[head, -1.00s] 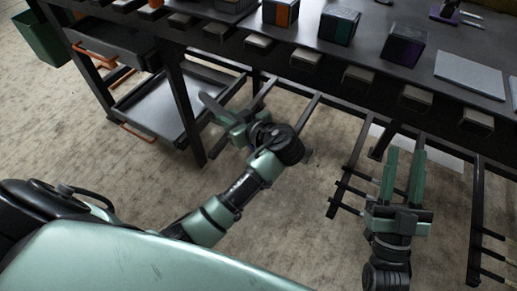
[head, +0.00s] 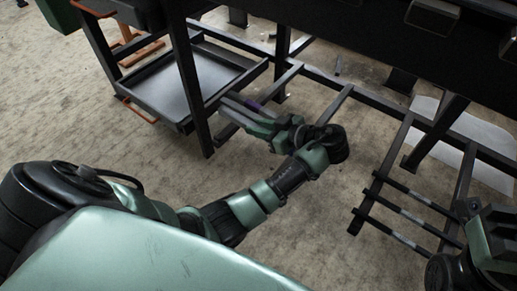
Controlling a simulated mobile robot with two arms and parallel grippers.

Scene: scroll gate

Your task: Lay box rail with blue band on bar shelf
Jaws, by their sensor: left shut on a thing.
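My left gripper (head: 243,114) is low under the table, in front of the lower frame and beside the grey tray. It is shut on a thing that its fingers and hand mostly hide. A small purple-blue patch (head: 254,104) shows at the fingers, perhaps the band of the box rail. The bar shelf (head: 381,235) appears to be the low rack of dark bars at right, with pale marks on its crossbars. My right gripper (head: 490,232) is at the right edge, partly cut off, and its opening is unclear.
A grey tray (head: 141,90) on a dark frame stands at the left. A dark table leg (head: 188,75) rises just left of my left gripper. The heavy table edge (head: 350,35) crosses the upper right. Open floor lies between my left arm and the rack.

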